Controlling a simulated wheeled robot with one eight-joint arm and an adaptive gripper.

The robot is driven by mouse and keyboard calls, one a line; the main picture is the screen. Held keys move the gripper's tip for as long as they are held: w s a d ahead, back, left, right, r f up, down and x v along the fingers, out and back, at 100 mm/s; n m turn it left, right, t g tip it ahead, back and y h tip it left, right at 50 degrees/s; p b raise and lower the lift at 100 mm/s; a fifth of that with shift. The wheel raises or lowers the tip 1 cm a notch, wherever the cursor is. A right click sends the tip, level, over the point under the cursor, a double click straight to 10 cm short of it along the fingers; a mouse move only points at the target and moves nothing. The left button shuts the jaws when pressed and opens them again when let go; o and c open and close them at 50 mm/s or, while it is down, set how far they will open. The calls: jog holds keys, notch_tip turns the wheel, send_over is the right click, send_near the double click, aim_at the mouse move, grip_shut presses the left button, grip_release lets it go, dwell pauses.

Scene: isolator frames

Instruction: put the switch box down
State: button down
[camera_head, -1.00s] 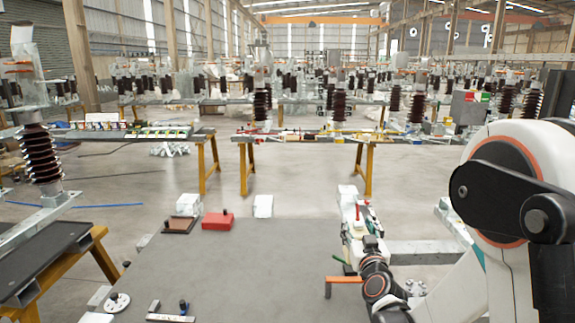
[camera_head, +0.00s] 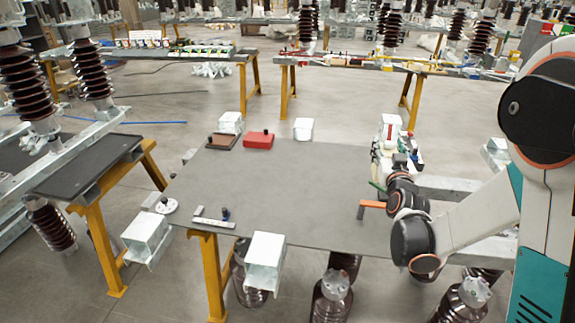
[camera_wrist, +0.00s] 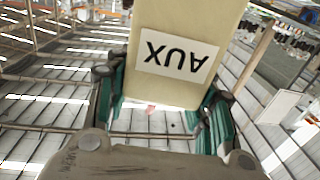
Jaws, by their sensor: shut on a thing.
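The switch box is a cream box with a white label reading AUX (camera_wrist: 190,20), upside down in the wrist view. It sits between the green-edged fingers of my gripper (camera_wrist: 163,88), which is shut on it. In the head view my gripper (camera_head: 388,172) is at the right edge of the grey table (camera_head: 290,190), pointing away from me. The box is small there and hard to separate from the pale and coloured parts around it. I cannot tell whether it touches anything below.
A red box (camera_head: 258,140), a brown plate (camera_head: 221,142) and white blocks (camera_head: 303,129) stand along the table's far edge. Small metal parts (camera_head: 214,219) lie at its near left. An orange bracket (camera_head: 372,205) is close to my gripper. The table's middle is clear.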

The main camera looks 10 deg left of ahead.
jog(key=w+a+n+y, duration=0.1)
jog(key=w+a+y, duration=0.1)
jog(key=w+a, duration=0.7)
jog(key=w+a+f+n+g+y+b, duration=0.15)
jog(key=w+a, duration=0.35)
jog(key=a, duration=0.8)
jog(key=w+a+n+y, duration=0.1)
jog(key=w+a+y, duration=0.1)
jog(key=w+a, duration=0.65)
notch_tip(320, 180, down, 20)
jog(key=s+a+b, duration=0.2)
jog(key=b, duration=0.4)
jog(key=shift+r+b, duration=0.15)
jog(key=shift+b, duration=0.15)
jog(key=shift+a, duration=0.15)
jog(key=c, duration=0.7)
grip_release()
jog(key=shift+c, duration=0.2)
